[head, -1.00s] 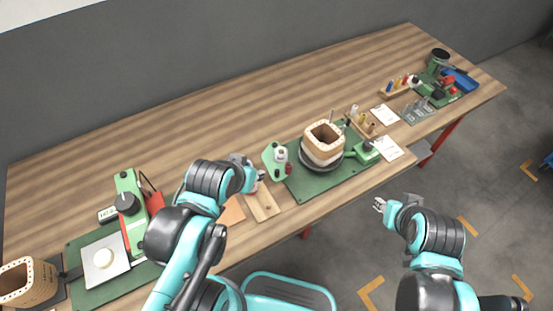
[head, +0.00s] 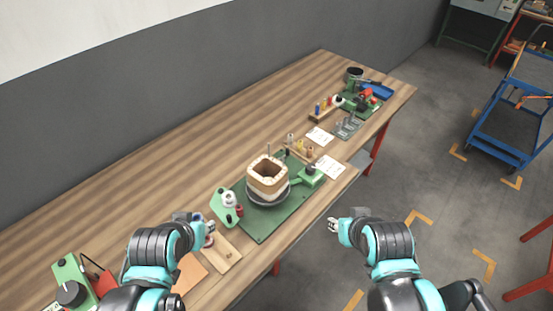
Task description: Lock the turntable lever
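The turntable (head: 271,199) is a dark round disc on a green mat (head: 262,229) near the bench's front. A pale wooden coil former (head: 266,181) stands upright on it and hides most of its top. A green block with a dark knob (head: 308,174), which looks like the lever, sits just right of the disc. My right gripper (head: 333,225) is off the bench's front edge, apart from the lever and empty. My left gripper (head: 207,229) is above the bench, left of the mat, by a wooden board. Both grippers' fingers are too small to judge.
A green stand with a white spool (head: 227,203) is left of the turntable. A wooden board (head: 222,255) lies in front of it. Pegs on a rack (head: 300,147) and white sheets (head: 329,166) lie behind and right. Open floor is in front of the bench.

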